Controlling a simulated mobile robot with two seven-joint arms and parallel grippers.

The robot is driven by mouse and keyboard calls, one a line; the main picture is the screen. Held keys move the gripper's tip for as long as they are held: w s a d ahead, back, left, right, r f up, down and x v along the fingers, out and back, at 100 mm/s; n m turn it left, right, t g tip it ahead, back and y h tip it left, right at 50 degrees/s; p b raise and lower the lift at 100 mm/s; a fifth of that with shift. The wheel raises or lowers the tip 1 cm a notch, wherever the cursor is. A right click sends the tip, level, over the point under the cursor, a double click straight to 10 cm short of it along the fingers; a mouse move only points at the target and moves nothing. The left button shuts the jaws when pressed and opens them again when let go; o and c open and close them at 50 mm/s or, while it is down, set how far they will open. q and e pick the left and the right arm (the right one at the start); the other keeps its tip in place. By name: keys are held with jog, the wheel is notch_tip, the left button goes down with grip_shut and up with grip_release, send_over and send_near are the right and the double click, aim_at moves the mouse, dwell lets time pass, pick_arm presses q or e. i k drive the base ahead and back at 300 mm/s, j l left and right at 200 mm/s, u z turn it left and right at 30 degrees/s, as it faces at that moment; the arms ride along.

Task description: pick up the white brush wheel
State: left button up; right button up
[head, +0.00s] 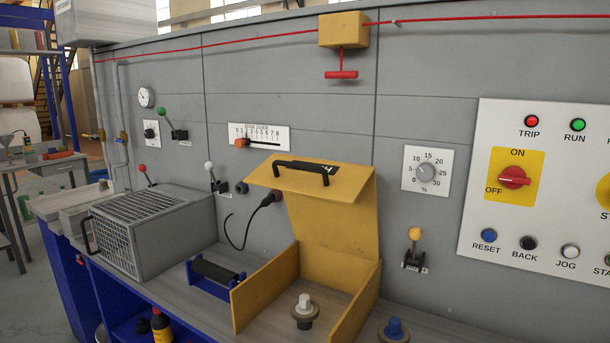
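The white brush wheel (304,308) stands upright on the bench, with a white hub on top of a brownish round brush. It sits between the side walls of a yellow guard box (336,220), near its front. The box's hinged lid (311,175) is raised and has a black handle. A similar wheel with a blue hub (393,329) stands outside the box to the right, partly cut off by the lower picture edge. Neither of my grippers is in view.
A blue cradle with a black roller (215,275) stands left of the yellow box. Further left is a grey cage-fronted box (150,232). A black cable (247,226) hangs from the wall behind. Levers and a control panel (540,190) line the wall.

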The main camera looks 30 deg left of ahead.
aim_at(304, 310)
jog(key=j+z, duration=0.4)
jog(key=j, duration=0.2)
jog(key=j+z, duration=0.4)
jog(key=j, duration=0.2)
jog(key=k+j+z, duration=0.2)
jog(key=j+z, duration=0.2)
jog(key=j, duration=0.15)
jog(key=k+l, duration=0.3)
jog(key=i+j+u, duration=0.2)
jog(key=i+j, duration=0.2)
jog(key=z, duration=0.2)
jog(key=k+l, duration=0.05)
